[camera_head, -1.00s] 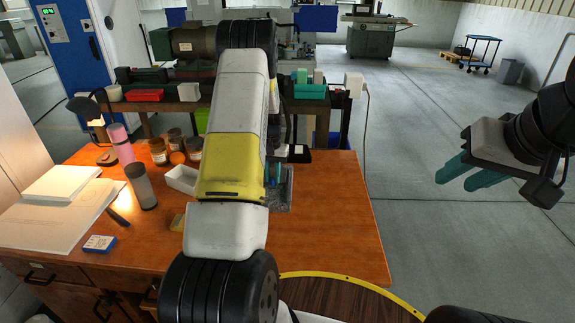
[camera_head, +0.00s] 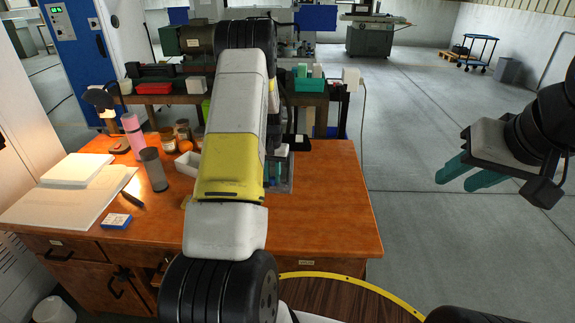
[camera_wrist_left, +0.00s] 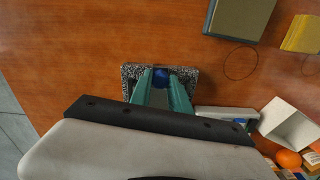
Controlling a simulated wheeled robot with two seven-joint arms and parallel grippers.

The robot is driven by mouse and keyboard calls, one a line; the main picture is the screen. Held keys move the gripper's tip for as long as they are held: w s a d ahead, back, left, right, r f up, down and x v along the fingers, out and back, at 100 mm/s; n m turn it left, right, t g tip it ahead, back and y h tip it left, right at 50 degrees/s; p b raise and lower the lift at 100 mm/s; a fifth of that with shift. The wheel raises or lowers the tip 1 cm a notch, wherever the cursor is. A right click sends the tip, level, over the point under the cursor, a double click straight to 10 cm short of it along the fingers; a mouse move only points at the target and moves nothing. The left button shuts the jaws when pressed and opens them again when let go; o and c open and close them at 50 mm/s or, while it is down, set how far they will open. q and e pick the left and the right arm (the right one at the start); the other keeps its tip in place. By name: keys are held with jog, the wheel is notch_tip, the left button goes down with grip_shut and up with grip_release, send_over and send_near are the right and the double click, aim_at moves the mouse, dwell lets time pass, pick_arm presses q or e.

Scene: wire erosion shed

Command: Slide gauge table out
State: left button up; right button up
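A speckled grey block, which looks like the gauge table (camera_wrist_left: 188,76), lies on the orange wooden table with a round blue part (camera_wrist_left: 161,76) on it. In the head view the gauge table (camera_head: 285,187) is mostly hidden behind my left arm. My left gripper (camera_wrist_left: 161,84) has its teal fingers pointing at the block, one on each side of the blue part, with a gap between them. I cannot see clearly whether they touch it. My right gripper (camera_head: 468,178) is open and empty, out over the floor at the right.
The wooden table (camera_head: 335,215) also carries a white tray (camera_head: 187,165), jars, a pink cylinder (camera_head: 133,133), a grey cylinder (camera_head: 154,170), a white slab and a small blue box (camera_head: 116,221). Its right part is bare. Open floor lies to the right.

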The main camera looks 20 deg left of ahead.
pick_arm(q)
jog(key=o, duration=0.4)
jog(key=shift+s+d, duration=0.1)
jog(key=shift+s, duration=0.15)
jog(key=shift+o, duration=0.2)
notch_tip(320, 180, up, 8)
jog(key=shift+f, duration=0.1)
